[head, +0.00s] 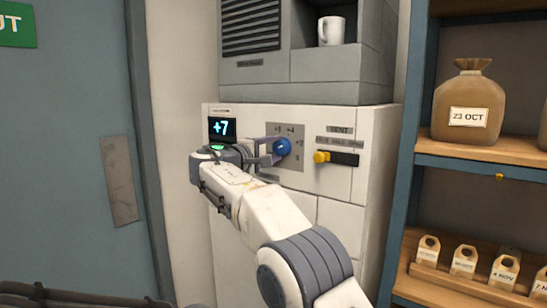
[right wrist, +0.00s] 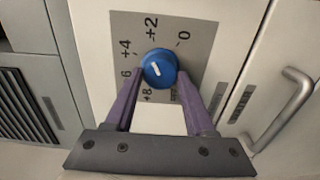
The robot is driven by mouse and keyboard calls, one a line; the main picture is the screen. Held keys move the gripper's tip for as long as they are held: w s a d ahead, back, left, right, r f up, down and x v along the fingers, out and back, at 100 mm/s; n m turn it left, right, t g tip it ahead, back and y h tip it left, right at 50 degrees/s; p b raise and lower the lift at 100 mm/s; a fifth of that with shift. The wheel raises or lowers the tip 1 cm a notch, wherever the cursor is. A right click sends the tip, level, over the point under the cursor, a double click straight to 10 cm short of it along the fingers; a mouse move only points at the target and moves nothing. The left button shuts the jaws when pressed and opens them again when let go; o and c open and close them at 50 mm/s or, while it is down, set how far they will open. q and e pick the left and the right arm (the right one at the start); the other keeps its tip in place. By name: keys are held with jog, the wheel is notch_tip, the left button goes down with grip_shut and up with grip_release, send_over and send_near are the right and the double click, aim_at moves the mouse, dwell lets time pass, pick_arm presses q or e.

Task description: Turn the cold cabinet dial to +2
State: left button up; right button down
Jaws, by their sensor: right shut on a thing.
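The blue dial (head: 282,147) sits on a grey plate on the white cold cabinet (head: 335,205). In the right wrist view the blue dial (right wrist: 158,68) has a short white mark, tilted toward the +4 and 6 side of the scale. The scale plate (right wrist: 185,28) shows 0, +2, +4, 6 and +8. The display (head: 222,128) above my wrist reads +7. My right gripper (head: 272,152) is shut on the dial, one finger on each side of it. My left gripper is out of view.
Right of the dial is a yellow vent knob (head: 321,157) on a dark slot. A white mug (head: 330,31) stands in a niche above. A metal handle (right wrist: 287,108) shows in the wrist view.

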jog(key=shift+m+b, duration=0.45)
jog(key=shift+m, duration=0.65)
jog(key=shift+c, duration=1.3)
grip_release()
jog(key=shift+d, duration=0.1)
